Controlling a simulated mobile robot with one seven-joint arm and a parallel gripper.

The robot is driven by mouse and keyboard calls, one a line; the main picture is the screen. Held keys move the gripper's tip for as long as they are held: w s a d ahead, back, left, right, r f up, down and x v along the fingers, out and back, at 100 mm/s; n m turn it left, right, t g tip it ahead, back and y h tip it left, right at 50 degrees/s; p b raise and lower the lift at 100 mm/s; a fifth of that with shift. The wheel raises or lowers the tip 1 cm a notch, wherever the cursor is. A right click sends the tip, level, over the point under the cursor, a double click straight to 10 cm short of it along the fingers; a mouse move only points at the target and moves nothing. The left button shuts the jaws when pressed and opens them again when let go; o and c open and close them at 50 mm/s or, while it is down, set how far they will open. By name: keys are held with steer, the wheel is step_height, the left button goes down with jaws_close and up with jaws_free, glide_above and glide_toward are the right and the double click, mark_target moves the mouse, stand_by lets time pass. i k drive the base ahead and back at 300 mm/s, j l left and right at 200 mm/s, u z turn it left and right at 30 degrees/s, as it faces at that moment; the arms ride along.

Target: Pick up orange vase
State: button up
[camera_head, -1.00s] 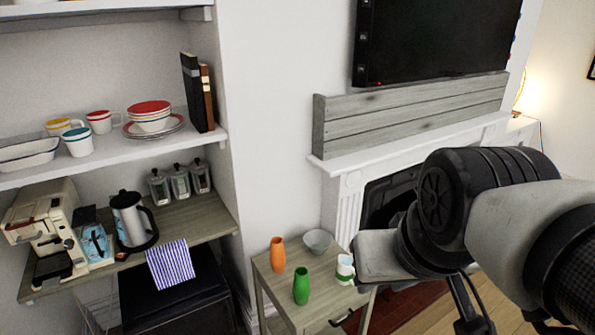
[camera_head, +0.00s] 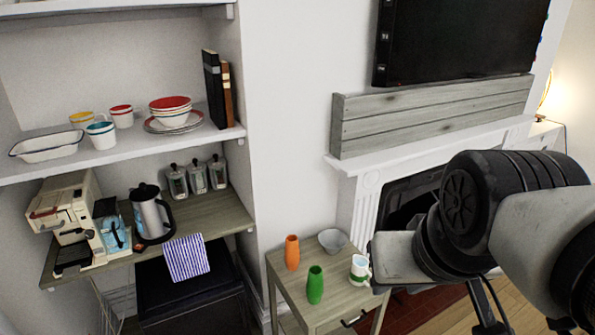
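The orange vase (camera_head: 292,253) stands upright on a small wooden side table (camera_head: 287,289), near its back left. A green vase (camera_head: 315,285) stands in front of it, a little to the right. My arm fills the right side of the view, apart from the orange vase and to its right. Dark parts at the lower right edge may belong to my gripper, but its fingertips cannot be made out. Nothing hides the orange vase.
A grey bowl (camera_head: 333,241) and a white-and-green mug (camera_head: 360,269) share the side table. Shelves with dishes and a coffee machine (camera_head: 72,218) stand to the left. A fireplace mantel (camera_head: 430,143) is behind, below a dark screen (camera_head: 455,40).

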mark_target(292, 252)
steer(key=i+j+u, duration=0.15)
steer(key=u, duration=0.2)
steer(key=i+j+u, duration=0.1)
steer(key=i+u, duration=0.35)
steer(key=u, duration=0.25)
